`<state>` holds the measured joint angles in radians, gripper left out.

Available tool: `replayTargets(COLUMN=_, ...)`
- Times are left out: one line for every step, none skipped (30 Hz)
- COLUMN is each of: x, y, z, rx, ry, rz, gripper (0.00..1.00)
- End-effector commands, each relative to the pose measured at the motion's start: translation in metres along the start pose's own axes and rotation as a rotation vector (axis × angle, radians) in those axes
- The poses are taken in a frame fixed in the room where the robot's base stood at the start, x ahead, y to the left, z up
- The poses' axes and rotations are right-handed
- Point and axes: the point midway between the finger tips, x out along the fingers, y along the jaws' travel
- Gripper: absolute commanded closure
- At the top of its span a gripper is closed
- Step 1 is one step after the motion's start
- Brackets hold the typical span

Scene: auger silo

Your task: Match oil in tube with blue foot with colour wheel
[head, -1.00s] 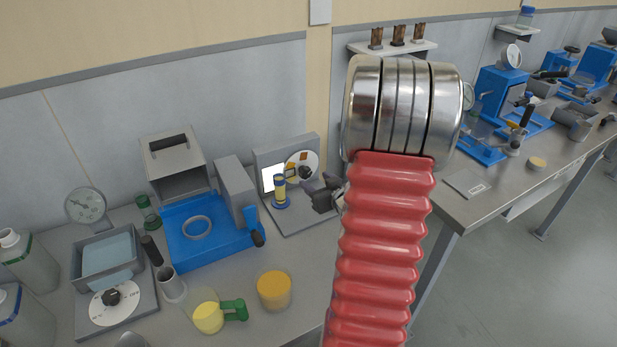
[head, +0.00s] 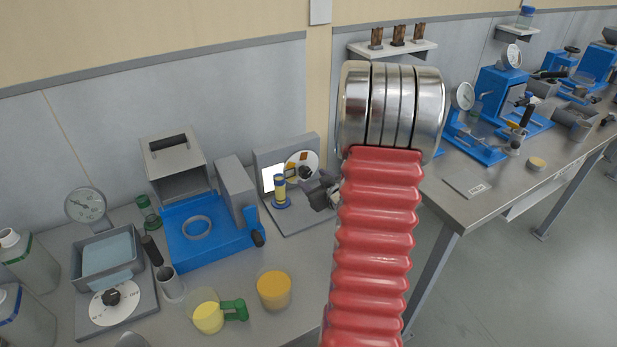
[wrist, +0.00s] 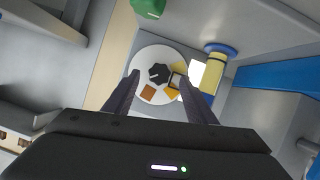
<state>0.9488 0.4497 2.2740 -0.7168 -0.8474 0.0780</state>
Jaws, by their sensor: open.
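The tube with blue foot (head: 280,187) stands upright in front of the grey colour comparator, yellow oil inside; in the wrist view the tube (wrist: 213,73) is right of centre. Behind it is a lit white panel (head: 268,177). The colour wheel (head: 303,166) is a white disc with orange, brown and yellow patches and a black knob (head: 306,172). In the wrist view the wheel (wrist: 146,66) and its knob (wrist: 159,73) lie ahead, between the fingers. My gripper (wrist: 153,85) is open and empty, facing the knob. In the head view my arm partly hides it.
A blue device (head: 205,245) with a ring stands left of the comparator. A mug with yellow liquid and green handle (head: 209,317) and a yellow jar (head: 273,289) stand in front. A bath with a dial (head: 110,302) is at far left.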

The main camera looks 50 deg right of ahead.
Motion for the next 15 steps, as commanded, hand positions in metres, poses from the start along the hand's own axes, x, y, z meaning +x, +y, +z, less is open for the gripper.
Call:
replayTargets(x=0.008, y=0.0, z=0.0, rx=0.0, ry=0.0, rz=-0.001, gripper=0.49)
replayTargets(x=0.012, y=-0.001, z=0.001, rx=0.0, ry=-0.001, rz=-0.001, gripper=0.49)
replayTargets(x=0.017, y=-0.001, z=0.0, rx=0.0, ry=-0.001, rz=-0.002, gripper=0.49)
replayTargets(x=0.021, y=-0.001, z=0.0, rx=0.0, ry=0.0, rz=-0.002, gripper=0.49)
replayTargets(x=0.024, y=-0.001, z=0.0, rx=0.0, ry=0.0, rz=-0.002, gripper=0.49)
replayTargets(x=0.029, y=0.0, z=0.0, rx=0.0, ry=-0.001, rz=-0.001, gripper=0.49)
replayTargets(x=0.032, y=0.0, z=0.0, rx=0.0, ry=0.0, rz=0.0, gripper=0.49)
replayTargets(x=0.034, y=0.0, z=0.0, rx=0.0, ry=0.0, rz=0.0, gripper=0.49)
replayTargets(x=0.037, y=0.0, z=0.0, rx=0.0, ry=0.0, rz=0.0, gripper=0.49)
replayTargets(x=0.039, y=0.0, z=0.0, rx=0.001, ry=0.0, rz=0.0, gripper=0.49)
replayTargets(x=0.04, y=0.0, z=0.0, rx=0.0, ry=0.0, rz=0.0, gripper=0.49)
replayTargets(x=0.042, y=0.0, z=0.0, rx=0.0, ry=0.001, rz=0.0, gripper=0.49)
replayTargets(x=0.043, y=0.0, z=0.0, rx=0.0, ry=0.001, rz=0.0, gripper=0.49)
replayTargets(x=0.043, y=0.0, z=0.0, rx=0.0, ry=0.001, rz=0.0, gripper=0.49)
replayTargets(x=0.043, y=0.0, z=0.0, rx=0.0, ry=0.001, rz=0.0, gripper=0.49)
